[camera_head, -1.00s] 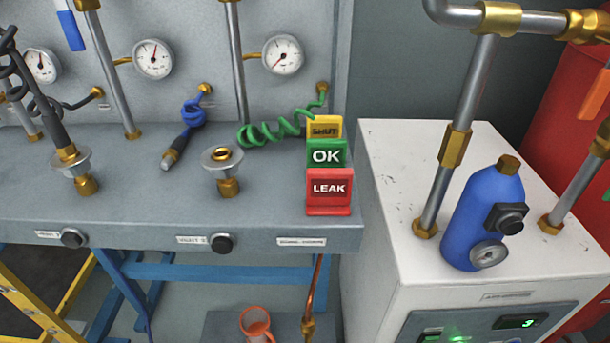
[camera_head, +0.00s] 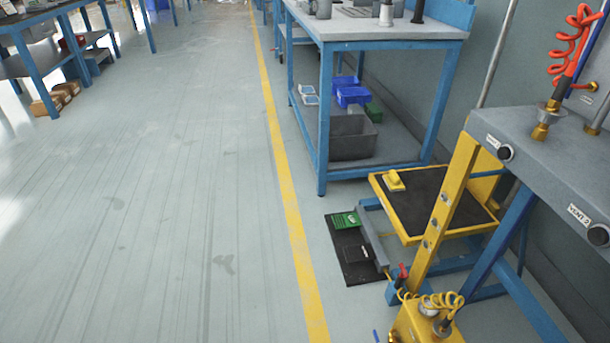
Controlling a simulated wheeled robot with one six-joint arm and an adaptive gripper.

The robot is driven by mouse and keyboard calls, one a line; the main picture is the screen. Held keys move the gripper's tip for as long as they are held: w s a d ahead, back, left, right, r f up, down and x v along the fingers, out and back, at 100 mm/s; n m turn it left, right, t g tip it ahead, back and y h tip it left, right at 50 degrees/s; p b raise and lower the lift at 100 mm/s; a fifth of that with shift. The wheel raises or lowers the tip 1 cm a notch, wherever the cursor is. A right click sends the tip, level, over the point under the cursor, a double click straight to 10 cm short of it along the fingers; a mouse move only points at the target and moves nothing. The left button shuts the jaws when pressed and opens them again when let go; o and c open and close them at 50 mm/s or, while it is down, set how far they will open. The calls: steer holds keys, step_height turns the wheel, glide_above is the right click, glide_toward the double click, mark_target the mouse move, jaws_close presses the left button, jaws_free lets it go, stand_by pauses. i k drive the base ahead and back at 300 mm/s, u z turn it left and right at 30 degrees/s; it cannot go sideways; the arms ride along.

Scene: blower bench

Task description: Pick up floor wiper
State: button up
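I cannot make out a floor wiper for certain in the head view. A thin grey pole (camera_head: 497,58) stands slanted behind the grey bench at the right, its lower end hidden; I cannot tell what it belongs to. A small blue piece (camera_head: 377,336) shows on the floor at the bottom edge, cut off by the frame. My gripper is not in view.
The grey floor (camera_head: 170,190) at left and middle is clear, with a yellow line (camera_head: 283,185). A blue-framed table (camera_head: 325,120), a yellow-framed platform (camera_head: 405,230), a black mat (camera_head: 345,255), a yellow box (camera_head: 425,322) and a grey bench (camera_head: 540,150) stand right.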

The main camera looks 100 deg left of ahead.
mark_target(394, 182)
steer(key=z, duration=1.65)
steer(key=k, duration=1.5)
steer(key=u, duration=0.5)
